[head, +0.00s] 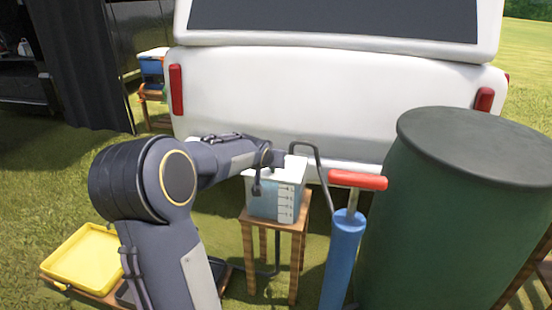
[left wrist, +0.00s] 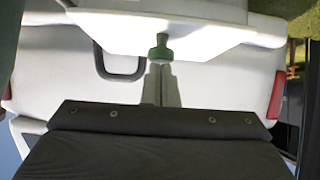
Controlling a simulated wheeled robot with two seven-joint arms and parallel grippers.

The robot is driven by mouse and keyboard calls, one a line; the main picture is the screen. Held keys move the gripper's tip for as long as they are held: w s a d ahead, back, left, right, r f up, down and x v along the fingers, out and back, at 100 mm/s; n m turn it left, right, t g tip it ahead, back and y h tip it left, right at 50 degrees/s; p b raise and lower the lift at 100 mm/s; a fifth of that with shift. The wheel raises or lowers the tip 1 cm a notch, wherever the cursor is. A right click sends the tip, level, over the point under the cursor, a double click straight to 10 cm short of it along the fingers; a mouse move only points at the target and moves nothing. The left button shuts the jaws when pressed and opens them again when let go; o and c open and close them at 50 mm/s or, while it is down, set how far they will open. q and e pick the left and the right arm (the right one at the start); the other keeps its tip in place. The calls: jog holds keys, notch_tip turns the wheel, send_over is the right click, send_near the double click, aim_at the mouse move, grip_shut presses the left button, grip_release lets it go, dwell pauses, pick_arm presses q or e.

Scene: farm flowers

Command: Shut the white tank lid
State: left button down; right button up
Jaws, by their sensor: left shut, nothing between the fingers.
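The white tank (head: 277,201) stands on a small wooden stool in the head view, with level marks on its front and bluish contents showing through. Its white lid (left wrist: 200,30) fills the top of the left wrist view, which is upside down. A green knob (left wrist: 160,48) sticks up from the lid. My left gripper (head: 278,158) is over the tank top in the head view. In the wrist view its narrow fingers are shut and empty, with the tips at the knob. I cannot tell whether they touch it. My forearm partly hides the lid, and its exact seating is unclear. My right gripper is out of view.
A blue pump (head: 343,255) with a red handle stands right of the stool (head: 297,255). A dark bent tube (head: 318,165) rises beside the tank. A green barrel (head: 455,225) stands right, a white vehicle (head: 330,95) behind, and a yellow tray (head: 82,260) lower left.

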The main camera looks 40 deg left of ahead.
pick_arm(q)
jog(key=shift+s+d+f+b, duration=0.15)
jog(key=shift+s+f, duration=0.1)
jog(key=shift+f, duration=0.5)
jog(key=shift+s+d+f+b, duration=0.15)
jog(key=shift+s+f, duration=0.1)
jog(key=shift+f, duration=0.45)
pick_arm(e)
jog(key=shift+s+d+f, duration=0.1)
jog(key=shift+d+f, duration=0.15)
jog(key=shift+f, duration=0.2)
pick_arm(q)
jog(key=shift+a, duration=0.15)
jog(key=r+p, duration=0.2)
jog(key=r, duration=0.1)
jog(key=r+p, duration=0.1)
jog(key=r, duration=0.2)
jog(key=shift+w+a+r+p, duration=0.15)
jog(key=shift+a+r+p, duration=0.05)
jog(key=shift+r+p, duration=0.15)
jog(key=b, duration=0.3)
send_near(271, 172)
jog(key=s+d+f, duration=0.1)
jog(key=s, duration=0.1)
jog(key=shift+s+d+b, duration=0.3)
jog(key=shift+s+d, duration=0.1)
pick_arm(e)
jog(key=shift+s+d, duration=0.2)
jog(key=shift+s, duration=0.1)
